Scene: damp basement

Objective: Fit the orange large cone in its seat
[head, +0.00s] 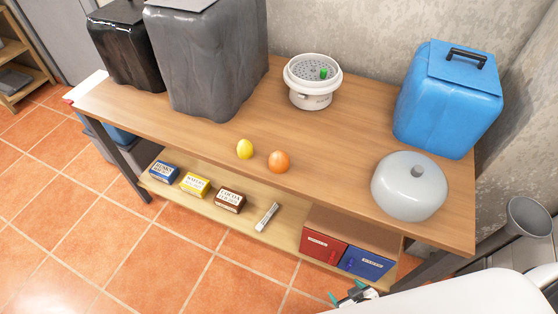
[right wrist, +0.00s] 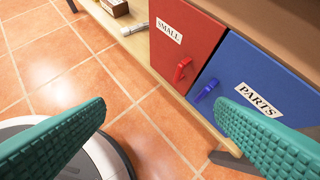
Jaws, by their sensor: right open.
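An orange rounded piece (head: 278,161), possibly the orange large cone, stands near the front edge of the wooden table. From above it looks egg-like, so I cannot confirm a cone shape. A smaller yellow rounded piece (head: 244,149) stands just left of it. No seat is clearly recognisable. A white round container (head: 312,98) with a perforated top and a small green piece (head: 323,73) stands at the back. My right gripper (head: 348,294) is low in front of the table, below its top. In the right wrist view its teal fingers (right wrist: 160,128) are wide apart and empty.
A grey domed lid (head: 408,190) and a blue box (head: 446,100) stand at the table's right; dark covered bins (head: 205,60) at left. The lower shelf holds small boxes (head: 229,200), a red drawer (head: 322,245) and a blue drawer (head: 365,262). The table's middle is clear.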

